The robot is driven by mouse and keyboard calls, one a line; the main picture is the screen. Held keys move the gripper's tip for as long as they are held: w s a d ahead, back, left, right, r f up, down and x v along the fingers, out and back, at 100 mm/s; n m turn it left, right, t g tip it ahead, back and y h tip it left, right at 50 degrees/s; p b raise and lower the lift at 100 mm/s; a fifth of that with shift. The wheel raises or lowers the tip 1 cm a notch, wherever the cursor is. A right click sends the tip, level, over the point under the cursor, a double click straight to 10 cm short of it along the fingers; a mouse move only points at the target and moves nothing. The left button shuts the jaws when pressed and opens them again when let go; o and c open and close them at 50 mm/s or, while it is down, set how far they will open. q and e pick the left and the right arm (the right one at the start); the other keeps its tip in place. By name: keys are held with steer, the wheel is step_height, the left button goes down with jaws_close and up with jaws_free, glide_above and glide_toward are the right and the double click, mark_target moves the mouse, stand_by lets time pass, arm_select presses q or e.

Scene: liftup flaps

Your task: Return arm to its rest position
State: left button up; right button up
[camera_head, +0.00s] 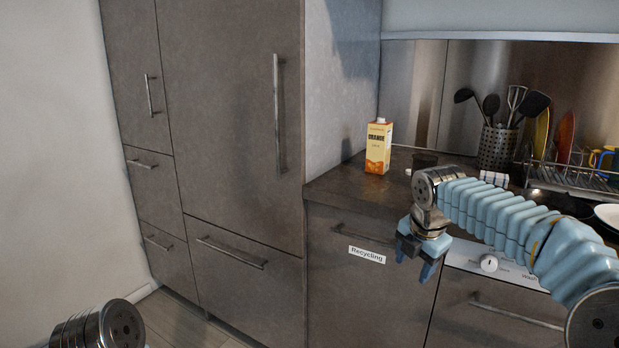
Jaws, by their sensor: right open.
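My right gripper (416,269) hangs from the blue ribbed right arm, which comes in from the right edge. Its two blue fingers point down and stand apart, with nothing visible between them. In the picture it overlaps the front of the cabinet beside the white "Recycling" label (367,255); I cannot tell the distance to the cabinet. A metal joint of my left arm shows at the bottom left, but the left gripper is out of view.
An orange juice carton (378,147) stands upright on the dark countertop (335,188). A utensil holder (496,148) and a dish rack (575,180) stand farther right. Tall cabinets (225,120) with bar handles fill the left. The floor (175,322) is clear at lower left.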

steer(key=s+a+f+m+g+y, duration=0.1)
steer(key=s+a+f+m, duration=0.2)
steer(key=f, duration=0.7)
steer(key=s+a+f+m+y, duration=0.1)
steer(key=a+f+m, duration=0.3)
steer(key=f, duration=0.7)
steer(key=s+a+f+m+g+y, duration=0.15)
steer(key=f+m, duration=0.25)
steer(key=f, duration=0.6)
steer(key=s+a+f+m, duration=0.1)
steer(key=s+f+m, duration=0.6)
steer(key=s, duration=0.4)
steer(key=s+a+f+m, duration=0.2)
steer(key=s+f+m, duration=0.5)
steer(key=s, duration=0.4)
steer(key=shift+s+f+m+y, duration=0.15)
steer(key=shift+m+y, duration=0.3)
steer(key=shift+m, duration=0.45)
